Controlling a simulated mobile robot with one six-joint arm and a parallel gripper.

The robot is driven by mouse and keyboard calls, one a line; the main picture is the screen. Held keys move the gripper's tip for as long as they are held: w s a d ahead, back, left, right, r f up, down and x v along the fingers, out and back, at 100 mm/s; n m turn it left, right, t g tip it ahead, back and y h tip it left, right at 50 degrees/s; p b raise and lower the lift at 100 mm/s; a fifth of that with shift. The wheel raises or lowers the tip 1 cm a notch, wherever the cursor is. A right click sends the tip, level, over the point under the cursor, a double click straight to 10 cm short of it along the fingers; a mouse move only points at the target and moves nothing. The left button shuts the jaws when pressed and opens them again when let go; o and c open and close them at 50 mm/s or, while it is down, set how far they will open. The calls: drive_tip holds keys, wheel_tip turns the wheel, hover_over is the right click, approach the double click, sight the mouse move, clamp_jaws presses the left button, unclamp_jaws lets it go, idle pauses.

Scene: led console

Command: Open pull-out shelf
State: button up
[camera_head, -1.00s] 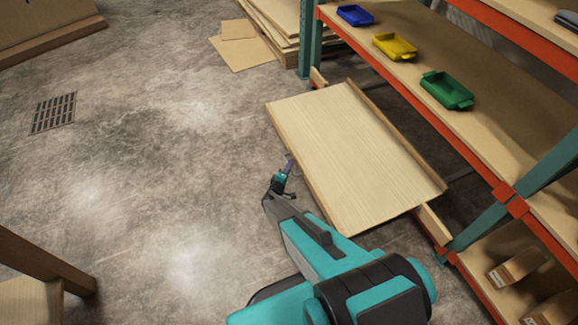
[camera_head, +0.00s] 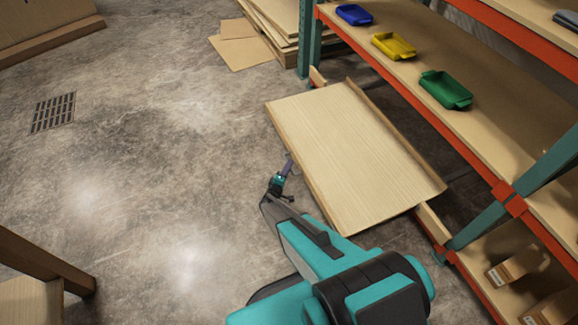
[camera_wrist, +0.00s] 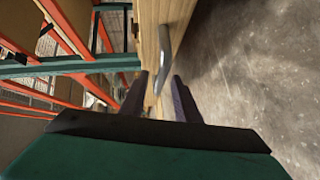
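The pull-out shelf (camera_head: 350,150) is a light wooden board with raised side edges. It extends far out from the rack over the floor. My gripper (camera_head: 287,164) is beside its front edge in the head view. In the wrist view, the metal handle (camera_wrist: 163,60) is on the shelf's wooden front (camera_wrist: 151,35). My gripper's two dark fingers (camera_wrist: 160,85) are apart, and the near end of the handle appears between their tips. I cannot tell whether they touch the handle.
The orange and green rack (camera_head: 480,165) stands right, with blue (camera_head: 355,15), yellow (camera_head: 394,46) and green (camera_head: 446,90) bins above the pulled-out shelf. A wooden table (camera_head: 40,270) is at lower left. The concrete floor (camera_head: 160,150) left of the shelf is mostly clear.

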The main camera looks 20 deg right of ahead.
drive_tip(key=v, duration=1.1)
drive_tip(key=shift+s, duration=0.15)
drive_tip(key=shift+r, duration=0.1)
